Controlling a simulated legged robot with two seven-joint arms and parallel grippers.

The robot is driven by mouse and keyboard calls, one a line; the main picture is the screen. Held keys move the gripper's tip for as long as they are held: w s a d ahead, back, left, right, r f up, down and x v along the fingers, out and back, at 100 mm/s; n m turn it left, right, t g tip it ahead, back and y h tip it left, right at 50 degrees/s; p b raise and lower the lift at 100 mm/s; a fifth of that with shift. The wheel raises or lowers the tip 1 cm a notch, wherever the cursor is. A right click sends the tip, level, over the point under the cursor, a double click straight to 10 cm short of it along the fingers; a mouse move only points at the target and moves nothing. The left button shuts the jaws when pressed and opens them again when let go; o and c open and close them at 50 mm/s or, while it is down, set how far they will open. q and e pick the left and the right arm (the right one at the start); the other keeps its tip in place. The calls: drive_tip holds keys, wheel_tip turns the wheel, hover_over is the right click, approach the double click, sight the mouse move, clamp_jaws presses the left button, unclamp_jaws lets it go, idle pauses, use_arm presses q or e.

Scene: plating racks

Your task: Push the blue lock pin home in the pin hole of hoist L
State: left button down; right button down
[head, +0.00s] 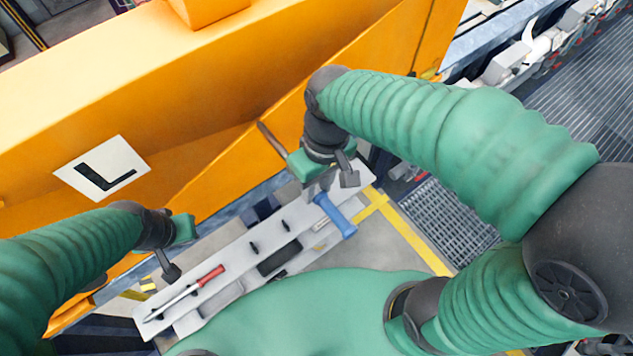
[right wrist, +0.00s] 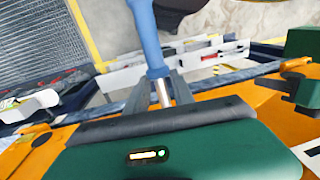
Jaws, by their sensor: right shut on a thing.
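The blue lock pin shows its blue handle (head: 335,216) at the right end of the grey rack in the head view. In the right wrist view the blue handle (right wrist: 150,38) leads to a silver shaft (right wrist: 163,93). My right gripper (head: 330,187) is shut on the pin, with its fingers (right wrist: 163,88) on both sides of the shaft. Hoist L is the orange structure (head: 230,105) with a white L plate (head: 101,168). I cannot make out its pin hole. My left gripper (head: 172,262) hangs by the rack's left part; its opening is unclear.
The long grey rack (head: 225,262) runs below the orange structure. A red-handled screwdriver (head: 185,292) lies at its left end. Metal grating (head: 452,222) and yellow floor lines (head: 408,236) are at right.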

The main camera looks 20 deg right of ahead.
sight(273, 138)
drive_tip(key=shift+w+a+p, duration=0.2)
drive_tip(key=shift+w+a, duration=0.15)
drive_tip(key=shift+w, duration=0.55)
drive_tip(key=shift+w+a+p, duration=0.25)
drive_tip(key=shift+w+a, duration=0.05)
drive_tip(key=shift+w, duration=0.6)
drive_tip(key=shift+w+a+p, duration=0.2)
drive_tip(key=shift+w+a, duration=0.15)
drive_tip(key=shift+w, duration=0.55)
drive_tip(key=shift+w+a+p, duration=0.5)
drive_tip(key=shift+w, duration=0.85)
drive_tip(key=shift+w+a+p, duration=0.45)
drive_tip(key=shift+w, duration=0.9)
drive_tip(key=shift+w+a+p, duration=0.5)
drive_tip(key=shift+w, duration=0.85)
drive_tip(key=shift+w+a, duration=0.1)
drive_tip(key=shift+w, duration=0.1)
drive_tip(key=shift+w+a, duration=0.1)
drive_tip(key=shift+w, duration=0.15)
drive_tip(key=shift+w+a, duration=0.2)
drive_tip(key=shift+w, duration=0.35)
drive_tip(key=shift+w+a, duration=0.15)
drive_tip(key=shift+w, duration=0.35)
drive_tip(key=c, duration=1)
unclamp_jaws()
